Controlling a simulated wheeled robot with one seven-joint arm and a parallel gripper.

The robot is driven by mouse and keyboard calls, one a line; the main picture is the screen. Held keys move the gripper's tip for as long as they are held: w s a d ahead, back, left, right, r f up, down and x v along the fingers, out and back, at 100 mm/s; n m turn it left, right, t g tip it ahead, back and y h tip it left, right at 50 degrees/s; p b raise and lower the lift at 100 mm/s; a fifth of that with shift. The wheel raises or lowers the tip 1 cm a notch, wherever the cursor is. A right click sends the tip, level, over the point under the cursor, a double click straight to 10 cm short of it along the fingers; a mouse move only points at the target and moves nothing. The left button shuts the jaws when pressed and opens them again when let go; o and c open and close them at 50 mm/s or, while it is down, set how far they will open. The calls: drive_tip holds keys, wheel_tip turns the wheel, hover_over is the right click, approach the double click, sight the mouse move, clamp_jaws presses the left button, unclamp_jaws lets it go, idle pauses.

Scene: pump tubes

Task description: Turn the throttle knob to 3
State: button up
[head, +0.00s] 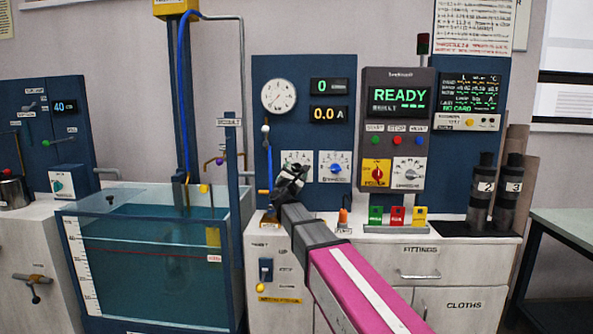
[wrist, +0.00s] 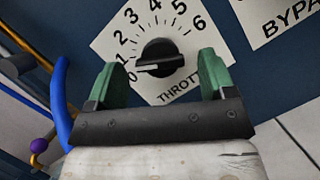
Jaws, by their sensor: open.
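The throttle knob (wrist: 160,55) is a round black knob on a white dial plate (wrist: 128,50) marked 0 to 6 in the wrist view. Its white pointer line is directed at the 0. My gripper (wrist: 160,68) is open, with one green finger on each side of the knob in the picture. I cannot tell whether the fingers touch it. In the head view my gripper (head: 291,178) is in front of the throttle plate (head: 296,157) and hides the knob.
The bypass dial (head: 335,167) with a blue knob is just right of the throttle. A blue-handled lever (head: 268,165) stands close on the left. A water tank (head: 150,260) is further left.

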drive_tip(key=shift+x, duration=1.25)
drive_tip(key=c, duration=0.9)
drive_tip(key=shift+c, duration=0.2)
drive_tip(key=shift+m, duration=0.3)
drive_tip(key=m+g+h, duration=0.1)
drive_tip(key=m, duration=0.2)
drive_tip(key=m+g+h, duration=0.1)
drive_tip(key=m, duration=0.2)
drive_tip(key=m+g, duration=0.1)
drive_tip(key=m, duration=0.2)
drive_tip(key=m+g, duration=0.1)
drive_tip(key=m, duration=0.2)
drive_tip(key=shift+m+g, duration=0.4)
drive_tip(key=o, duration=0.9)
